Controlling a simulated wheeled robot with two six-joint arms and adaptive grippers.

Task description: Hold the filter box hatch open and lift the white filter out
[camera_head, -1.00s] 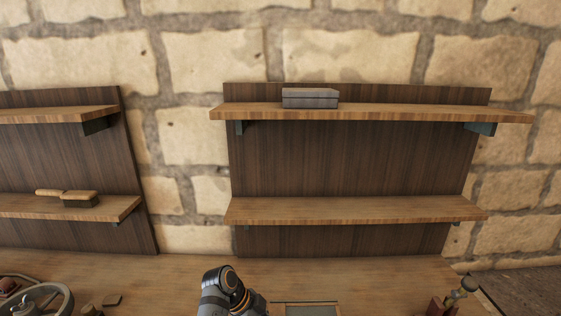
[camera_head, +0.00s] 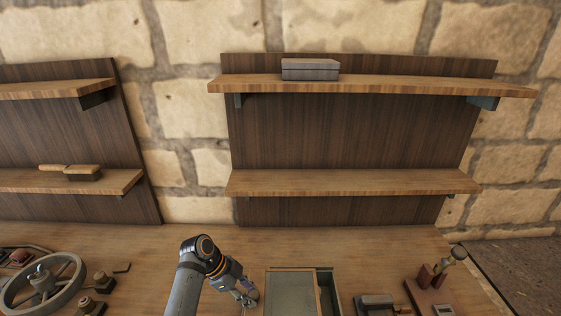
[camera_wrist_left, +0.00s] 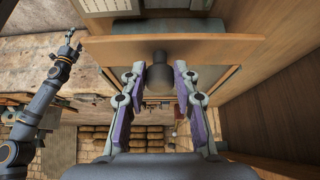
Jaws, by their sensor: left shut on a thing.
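The filter box (camera_head: 335,290) stands on the bench at the bottom of the head view, cut off by the frame. Its grey-green, wood-edged hatch panel (camera_head: 290,290) lies left of a dark gap; its exact angle is unclear. My left gripper (camera_head: 247,293) is at the box's left side. In the left wrist view, my left gripper (camera_wrist_left: 160,72) is shut on a grey knob (camera_wrist_left: 158,66) on the wooden hatch (camera_wrist_left: 200,48). A pale ribbed surface, possibly the white filter (camera_wrist_left: 105,5), shows at the top edge. My right gripper (camera_wrist_left: 72,43) is small and apart from the box.
A spoked wheel (camera_head: 42,284) and small parts lie at the bench's left. A metal block (camera_head: 375,302) and a reddish stand (camera_head: 428,280) are right of the box. Shelves above hold a grey box (camera_head: 310,70) and a brush (camera_head: 72,172).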

